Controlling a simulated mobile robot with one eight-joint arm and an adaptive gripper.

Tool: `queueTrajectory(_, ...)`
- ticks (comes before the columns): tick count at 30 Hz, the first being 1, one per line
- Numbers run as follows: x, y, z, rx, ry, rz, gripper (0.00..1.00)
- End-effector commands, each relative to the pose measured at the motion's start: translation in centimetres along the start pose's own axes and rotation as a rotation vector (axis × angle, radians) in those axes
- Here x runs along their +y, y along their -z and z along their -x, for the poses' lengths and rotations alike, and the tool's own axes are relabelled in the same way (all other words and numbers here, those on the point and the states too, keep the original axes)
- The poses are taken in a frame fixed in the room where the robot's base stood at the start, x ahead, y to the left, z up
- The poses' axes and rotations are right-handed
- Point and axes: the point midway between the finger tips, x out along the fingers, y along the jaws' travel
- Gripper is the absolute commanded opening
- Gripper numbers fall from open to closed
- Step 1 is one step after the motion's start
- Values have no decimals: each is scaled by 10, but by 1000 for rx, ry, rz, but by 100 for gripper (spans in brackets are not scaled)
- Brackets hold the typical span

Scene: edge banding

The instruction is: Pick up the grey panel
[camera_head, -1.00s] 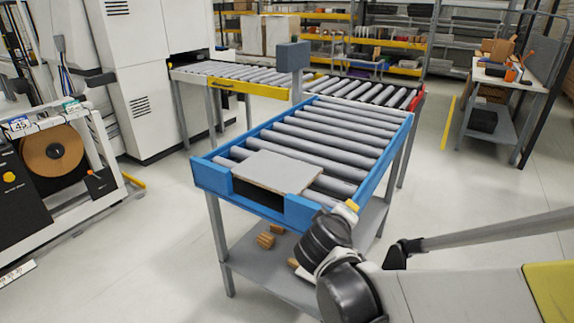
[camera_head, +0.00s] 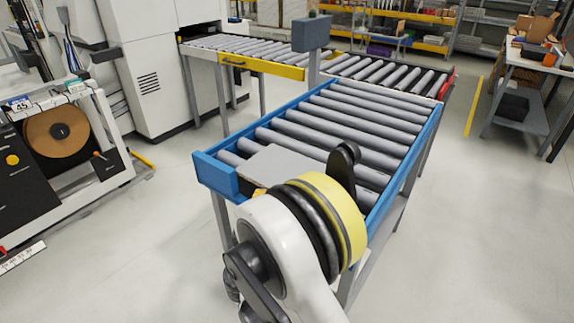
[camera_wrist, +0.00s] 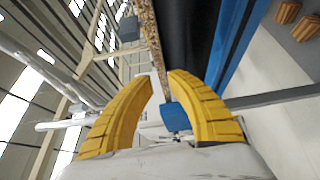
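The grey panel (camera_head: 278,165) lies flat on the rollers at the near end of the blue-framed conveyor (camera_head: 215,176) in the head view. My arm hides its near right part. In the wrist view, the panel's brown, speckled edge (camera_wrist: 150,35) runs down from the top towards the gap between my gripper's yellow fingers (camera_wrist: 161,78). The fingers are apart, with the panel edge seen roughly between their tips. I cannot tell whether either finger touches it.
A grey box on a post (camera_head: 311,35) stands beside the conveyor's far left side. A second roller line with a yellow rail (camera_head: 262,67) crosses behind. Small wooden blocks (camera_wrist: 287,12) show at the top right in the wrist view.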

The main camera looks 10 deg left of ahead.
Motion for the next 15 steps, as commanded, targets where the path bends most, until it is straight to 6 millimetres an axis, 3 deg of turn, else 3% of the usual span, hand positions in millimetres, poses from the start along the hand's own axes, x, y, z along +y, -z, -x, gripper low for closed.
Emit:
queueTrajectory(3, -2, -1, -21, -3, 0, 0, 19)
queueTrajectory(15, -4, -6, -75, -3, 1, -1, 19)
